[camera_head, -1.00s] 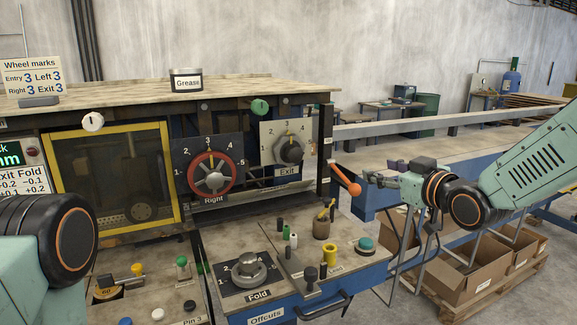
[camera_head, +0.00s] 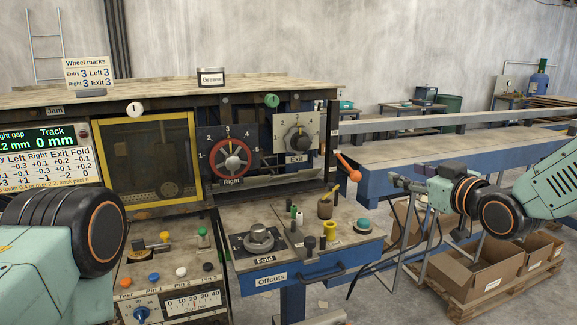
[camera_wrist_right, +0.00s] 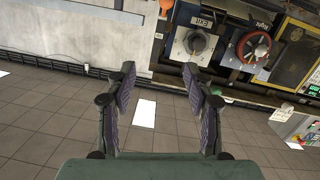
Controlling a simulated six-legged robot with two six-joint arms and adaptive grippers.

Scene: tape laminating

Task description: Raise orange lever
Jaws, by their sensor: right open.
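The orange lever (camera_head: 347,167) sticks out from the right end of the machine, slanting down to the right to a round knob. In the right wrist view its orange end (camera_wrist_right: 164,8) shows at the top edge, beyond the fingertips. My right gripper (camera_head: 399,183) is to the right of the knob, with a clear gap between them. In the wrist view my right gripper (camera_wrist_right: 157,75) is open, with nothing between its fingers. My left arm shows at the lower left of the head view, but its gripper is out of frame.
The Exit dial (camera_head: 297,140) and the red Right dial (camera_head: 232,160) are left of the lever. An Offcuts drawer (camera_head: 300,275) with a dark handle juts out below. Cardboard boxes (camera_head: 480,270) stand on a pallet at the lower right. A blue-sided bench (camera_head: 450,150) extends behind my right gripper.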

